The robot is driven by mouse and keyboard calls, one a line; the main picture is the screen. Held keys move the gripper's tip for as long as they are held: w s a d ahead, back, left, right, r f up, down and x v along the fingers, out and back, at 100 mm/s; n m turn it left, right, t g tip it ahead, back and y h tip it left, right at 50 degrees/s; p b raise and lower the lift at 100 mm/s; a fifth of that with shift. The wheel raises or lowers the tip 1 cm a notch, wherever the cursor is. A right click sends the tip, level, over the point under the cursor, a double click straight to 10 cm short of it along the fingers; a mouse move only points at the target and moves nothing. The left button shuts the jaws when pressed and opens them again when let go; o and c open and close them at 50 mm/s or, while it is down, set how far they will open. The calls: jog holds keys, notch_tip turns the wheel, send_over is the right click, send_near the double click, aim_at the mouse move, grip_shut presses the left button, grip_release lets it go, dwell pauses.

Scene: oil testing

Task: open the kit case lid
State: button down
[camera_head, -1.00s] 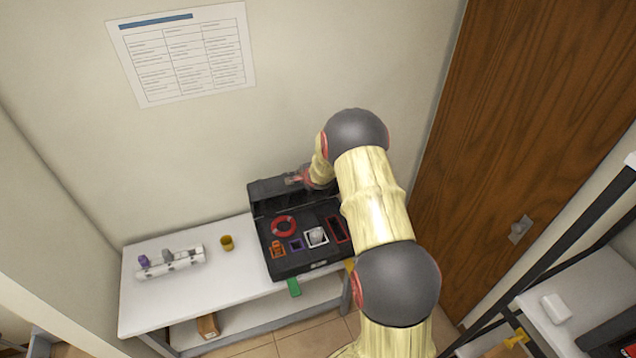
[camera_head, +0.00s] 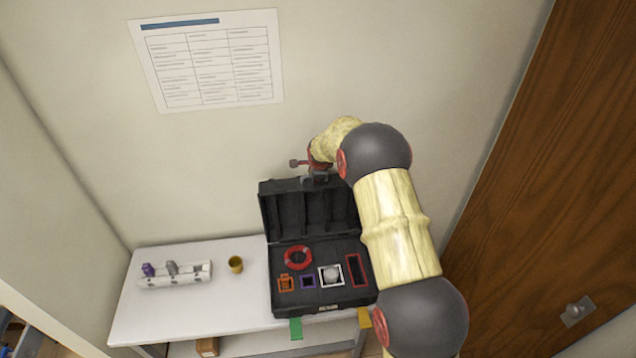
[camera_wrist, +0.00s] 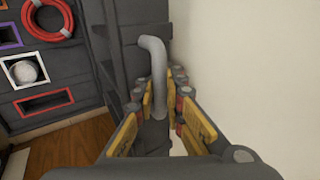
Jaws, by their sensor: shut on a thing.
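The black kit case (camera_head: 340,303) stands on the white table with its lid (camera_head: 312,214) raised about upright at the back. Its tray shows a red ring, orange, purple and white frames, a white ball and a red-framed slot. My gripper (camera_head: 318,177) is at the top edge of the lid. In the wrist view my gripper (camera_wrist: 162,103) has its yellow-padded fingers on either side of a grey curved handle (camera_wrist: 156,65) on the lid. The case tray (camera_wrist: 45,60) shows at the left there.
The wall with a paper chart (camera_head: 212,60) is behind. A wooden door (camera_head: 545,190) is at the right.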

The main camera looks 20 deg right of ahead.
jog(key=shift+w+d+r, duration=0.25)
jog(key=shift+w+r, duration=0.1)
jog(key=shift+w, duration=0.35)
jog(key=shift+r, duration=0.15)
jog(key=c, duration=2.3)
grip_release()
jog(key=shift+o, duration=0.7)
jog(key=shift+s, duration=0.15)
jog(key=shift+s+a+f, duration=0.1)
jog(key=shift+s+f, duration=0.05)
jog(key=shift+f, duration=0.25)
jog(key=shift+f, duration=0.1)
jog(key=shift+s, duration=0.1)
jog(key=v, duration=1.2)
